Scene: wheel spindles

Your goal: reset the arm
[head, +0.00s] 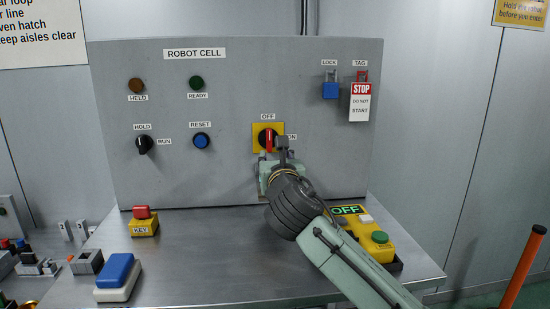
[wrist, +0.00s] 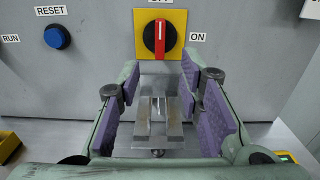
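The blue RESET button (head: 201,141) is on the upright grey panel, left of the yellow-plated rotary switch (head: 258,130). The button also shows at the upper left of the wrist view (wrist: 57,37). The switch's red handle (wrist: 160,38) stands upright, towards the OFF label. My gripper (head: 273,160) is in front of the panel, just below the switch. In the wrist view my gripper (wrist: 160,75) has its purple-padded fingers spread apart, with nothing held between them. Whether a fingertip touches the switch plate is unclear.
A HOLD/RUN knob (head: 145,144) and two dark lamps are on the panel's left. A blue padlock (head: 330,90) and a STOP tag (head: 360,102) hang on the right. The bench bears a KEY box (head: 143,226), a blue-and-white block (head: 118,277) and a yellow button box (head: 376,243).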

